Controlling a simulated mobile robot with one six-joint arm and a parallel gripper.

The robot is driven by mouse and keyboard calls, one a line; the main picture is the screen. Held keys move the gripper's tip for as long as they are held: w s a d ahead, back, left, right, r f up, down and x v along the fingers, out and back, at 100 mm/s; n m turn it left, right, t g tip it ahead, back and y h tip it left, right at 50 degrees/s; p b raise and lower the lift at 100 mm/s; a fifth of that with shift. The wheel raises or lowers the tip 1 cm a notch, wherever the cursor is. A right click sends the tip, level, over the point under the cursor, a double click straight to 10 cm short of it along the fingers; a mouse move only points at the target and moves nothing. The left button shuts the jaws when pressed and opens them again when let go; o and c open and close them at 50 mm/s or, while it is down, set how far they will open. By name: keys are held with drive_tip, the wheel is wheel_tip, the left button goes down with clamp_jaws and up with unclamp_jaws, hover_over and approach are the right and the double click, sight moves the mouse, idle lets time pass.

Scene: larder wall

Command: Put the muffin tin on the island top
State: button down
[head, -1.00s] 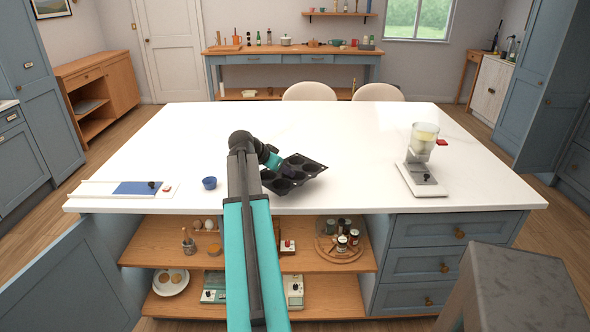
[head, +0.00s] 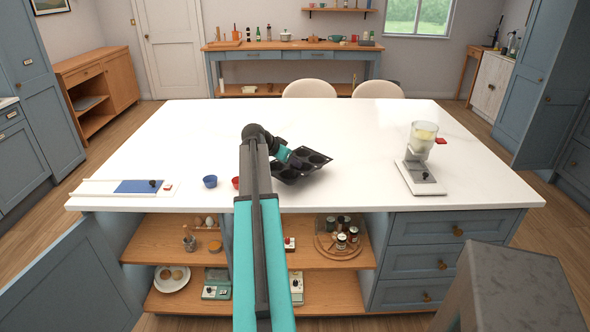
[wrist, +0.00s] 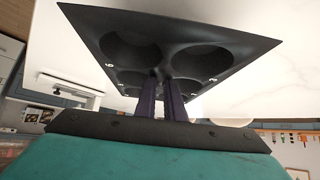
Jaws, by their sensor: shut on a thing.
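The dark muffin tin (head: 309,163) is over the white island top (head: 350,124), a little right of the middle of the head view. It is tilted. My gripper (head: 297,163) is shut on the tin's near left part. In the wrist view the tin (wrist: 165,50) fills the upper middle, with several round cups showing. My gripper's two dark fingers (wrist: 163,98) meet the tin between the cups. I cannot tell whether any part of the tin touches the island top.
A blue cup (head: 210,181) and a red cup (head: 236,182) stand near the island's front edge. A blue mat on a white board (head: 139,187) lies at the left. The middle and back are clear.

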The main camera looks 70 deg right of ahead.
sight(277, 174)
drive_tip(key=shift+f+p, duration=0.6)
drive_tip(key=shift+f, duration=1.1)
drive_tip(key=shift+f, duration=0.15)
drive_tip(key=c, duration=1.8)
unclamp_jaws()
drive_tip(key=shift+c, duration=0.2)
drive_tip(key=b+v, duration=0.2)
drive_tip(key=v, duration=1)
drive_tip(key=shift+a, duration=0.1)
